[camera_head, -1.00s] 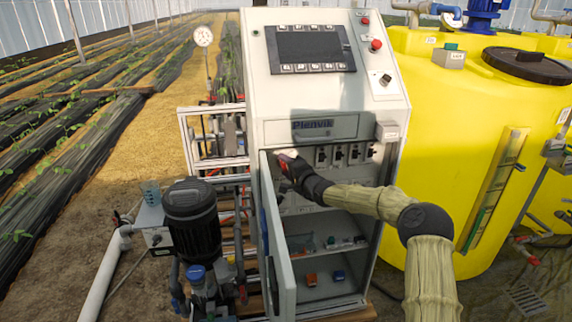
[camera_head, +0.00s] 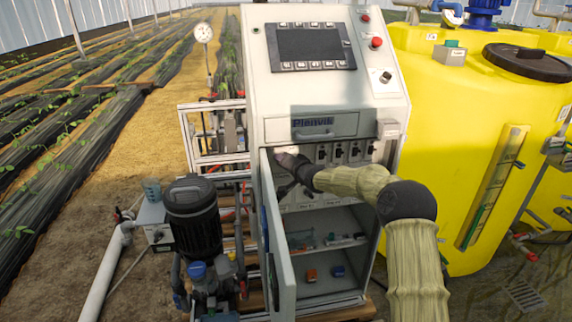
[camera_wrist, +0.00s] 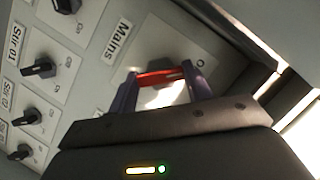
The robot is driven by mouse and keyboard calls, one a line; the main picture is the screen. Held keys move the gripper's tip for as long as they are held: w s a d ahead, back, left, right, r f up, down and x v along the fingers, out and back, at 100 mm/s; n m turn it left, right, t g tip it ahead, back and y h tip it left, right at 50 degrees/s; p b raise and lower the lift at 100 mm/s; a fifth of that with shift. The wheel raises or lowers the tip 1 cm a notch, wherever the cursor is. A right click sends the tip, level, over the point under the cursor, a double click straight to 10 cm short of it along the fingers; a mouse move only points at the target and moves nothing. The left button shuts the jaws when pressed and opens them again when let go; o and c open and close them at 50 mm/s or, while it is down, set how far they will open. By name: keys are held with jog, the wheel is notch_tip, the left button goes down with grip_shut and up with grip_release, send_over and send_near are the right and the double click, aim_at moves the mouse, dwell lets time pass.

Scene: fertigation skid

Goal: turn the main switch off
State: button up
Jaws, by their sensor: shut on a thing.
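The main switch, a red handle (camera_wrist: 160,76) on a pale plate labelled "Mains", shows in the wrist view. My gripper (camera_wrist: 160,84) is shut on the red handle, with one finger at each end of it. The handle lies nearly level across the picture, and an "O" mark is on the plate to its upper right. In the head view my gripper (camera_head: 281,160) is inside the open cabinet at its upper left, and it hides the switch there.
The open cabinet door (camera_head: 278,238) stands close to the left of my arm. Several black rotary switches (camera_wrist: 38,69) line the panel beside the main switch. The lower shelves hold small parts, including an orange block (camera_head: 311,275) and a blue block (camera_head: 338,271). A yellow tank (camera_head: 440,130) is at the right.

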jog(key=shift+f, duration=0.2)
jog(key=o, duration=1)
jog(key=shift+c, duration=0.2)
jog(key=shift+r, duration=0.1)
jog(key=v, duration=1.7)
jog(key=shift+s, duration=0.2)
jog(key=shift+d, duration=0.15)
